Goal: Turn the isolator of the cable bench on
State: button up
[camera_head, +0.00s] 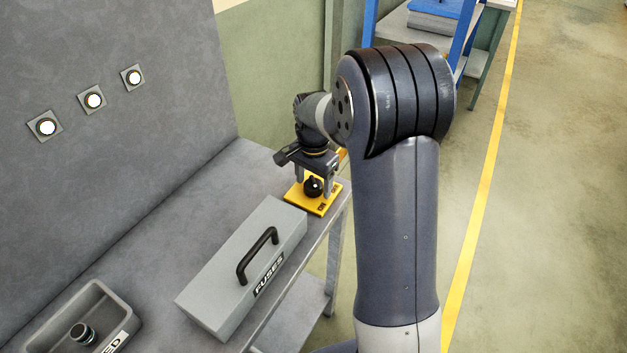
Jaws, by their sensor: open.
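The isolator (313,186) is a black rotary knob on a yellow plate (322,207) at the far right end of the grey bench. Small dark lettering shows on the plate, partly too small to read. My gripper (315,190) points down over the plate. Its fingers are open, one on either side of the knob. I cannot tell whether either finger touches the knob. The knob's exact pointing direction is too small to make out. My arm rises to the right of the bench and hides part of the area behind the plate.
A grey box labelled FUSES (240,265) with a black handle stands on the bench, just in front of the plate. A grey tray (97,292) holding a round dark part lies at front left. Three round white lights (93,98) are on the back panel. A blue-framed rack (455,50) stands behind.

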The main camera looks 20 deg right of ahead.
aim_at(314, 181)
notch_tip(314, 181, up, 11)
dwell(0.6)
jog(key=shift+f, duration=0.25)
notch_tip(314, 181, down, 11)
jog(key=shift+r, duration=0.2)
jog(key=shift+r, duration=0.15)
dwell(0.4)
